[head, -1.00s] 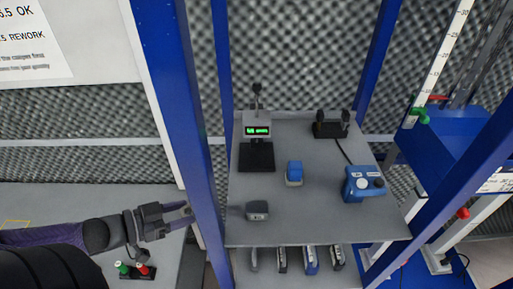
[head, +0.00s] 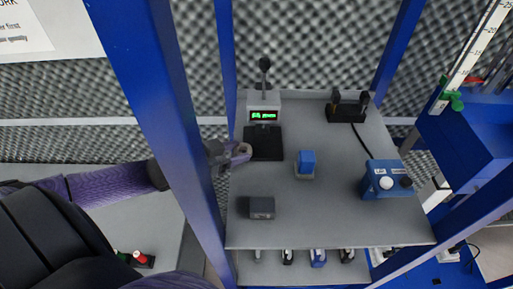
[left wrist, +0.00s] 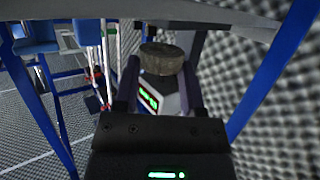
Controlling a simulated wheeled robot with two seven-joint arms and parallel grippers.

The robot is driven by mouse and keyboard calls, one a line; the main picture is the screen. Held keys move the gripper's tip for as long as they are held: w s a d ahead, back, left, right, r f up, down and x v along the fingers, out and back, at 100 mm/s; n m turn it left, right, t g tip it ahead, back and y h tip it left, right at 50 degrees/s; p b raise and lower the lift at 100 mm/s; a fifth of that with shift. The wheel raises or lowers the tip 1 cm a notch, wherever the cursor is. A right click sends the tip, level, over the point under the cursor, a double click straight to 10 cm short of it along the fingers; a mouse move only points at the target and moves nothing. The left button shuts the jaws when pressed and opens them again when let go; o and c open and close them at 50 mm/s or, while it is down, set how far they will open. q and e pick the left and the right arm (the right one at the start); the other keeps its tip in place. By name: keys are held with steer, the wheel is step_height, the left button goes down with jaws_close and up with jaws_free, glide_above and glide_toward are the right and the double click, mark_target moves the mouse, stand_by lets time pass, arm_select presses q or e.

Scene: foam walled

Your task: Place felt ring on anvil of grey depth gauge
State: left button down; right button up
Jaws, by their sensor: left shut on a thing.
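The grey depth gauge (head: 264,104) stands at the back left of the grey shelf, with a lit green display, a dark stem on top and a black base (head: 263,146) in front. My left gripper (head: 238,153) is shut on the felt ring (head: 245,148), just left of the black base. In the left wrist view the brownish-grey felt ring (left wrist: 162,58) sits between the fingertips of my left gripper (left wrist: 162,75). The gauge (left wrist: 158,92) shows beyond it, display facing me. The anvil itself is not clearly made out. My right gripper is not in view.
A blue block (head: 306,163), a dark grey box (head: 262,207), a blue box with knobs (head: 388,181) and a black stand (head: 347,107) are on the shelf. A blue post (head: 165,130) rises in front of my left arm. The shelf's middle front is clear.

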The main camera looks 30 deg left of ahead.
mark_target(247, 148)
arm_select(q)
steer(key=shift+w+d, duration=0.5)
steer(key=shift+w, duration=0.35)
steer(key=w, duration=0.1)
steer(key=w+d, duration=0.1)
steer(key=shift+w, duration=0.4)
steer(key=shift+w+d+f, duration=0.15)
steer(key=shift+w+f, duration=0.25)
steer(key=shift+f, duration=0.3)
steer(key=shift+s, duration=0.15)
steer(key=shift+f+b, duration=0.2)
steer(key=shift+b, duration=0.1)
steer(key=shift+c, duration=0.9)
jaws_free()
steer(key=shift+r, duration=0.1)
